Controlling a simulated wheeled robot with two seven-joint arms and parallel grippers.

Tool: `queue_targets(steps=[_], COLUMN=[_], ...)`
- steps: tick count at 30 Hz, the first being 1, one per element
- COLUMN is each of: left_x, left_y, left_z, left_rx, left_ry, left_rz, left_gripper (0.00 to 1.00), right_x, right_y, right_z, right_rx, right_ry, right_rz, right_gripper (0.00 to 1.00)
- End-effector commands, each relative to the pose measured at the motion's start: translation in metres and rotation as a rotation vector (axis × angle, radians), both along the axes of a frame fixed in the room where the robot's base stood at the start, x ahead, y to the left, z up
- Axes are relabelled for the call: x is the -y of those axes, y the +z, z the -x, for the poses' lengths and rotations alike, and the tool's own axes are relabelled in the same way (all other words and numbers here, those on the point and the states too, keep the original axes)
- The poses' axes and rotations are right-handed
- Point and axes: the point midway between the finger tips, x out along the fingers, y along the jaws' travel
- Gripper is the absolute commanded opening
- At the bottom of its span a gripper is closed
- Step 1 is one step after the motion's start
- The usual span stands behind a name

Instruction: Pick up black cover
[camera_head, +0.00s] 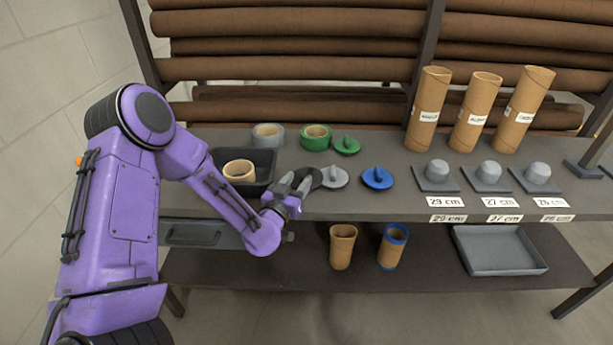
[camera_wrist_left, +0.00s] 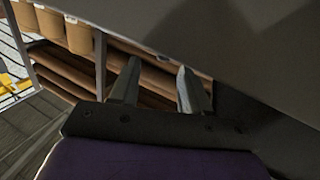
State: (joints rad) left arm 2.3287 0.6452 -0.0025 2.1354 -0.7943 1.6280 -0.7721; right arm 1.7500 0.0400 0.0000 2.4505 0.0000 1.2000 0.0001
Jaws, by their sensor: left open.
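The black cover (camera_head: 314,178) lies on the grey table top, left of a grey cover (camera_head: 335,177) and partly hidden by my left gripper. My left gripper (camera_head: 295,182) is at the table's front edge, with its fingertips close beside the black cover. I cannot tell whether they touch it. The jaws are open; in the left wrist view both fingers (camera_wrist_left: 157,82) stand apart, and I cannot make out the cover there. My right gripper is not in view.
A blue cover (camera_head: 377,178) and a green cover (camera_head: 346,145) lie nearby. A black tray (camera_head: 266,160) holding a cardboard ring is to the left, with tape rolls (camera_head: 316,137) behind. Cardboard tubes (camera_head: 428,108) and grey holders (camera_head: 437,177) stand right. A lower shelf holds two cups and a tray (camera_head: 500,262).

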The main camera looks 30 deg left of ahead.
Motion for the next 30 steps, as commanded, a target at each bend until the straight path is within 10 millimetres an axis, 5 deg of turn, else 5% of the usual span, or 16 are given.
queue_targets(steps=[6,14,19,30], left_x=[-0.008,-0.009,-0.009,-0.009], left_y=[-0.003,-0.005,-0.005,-0.002], left_z=[-0.035,-0.040,-0.039,-0.037], left_rx=[-0.001,-0.003,-0.003,-0.003], left_ry=[0.003,0.002,0.003,0.002], left_rz=[0.000,0.002,0.002,0.002], left_gripper=[0.47,0.47,0.00,0.00], right_x=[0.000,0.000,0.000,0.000], right_y=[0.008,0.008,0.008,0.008], right_z=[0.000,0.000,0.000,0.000], right_rx=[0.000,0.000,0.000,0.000], right_ry=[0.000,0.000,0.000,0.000], right_rz=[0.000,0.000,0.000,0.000], right_gripper=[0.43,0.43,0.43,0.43])
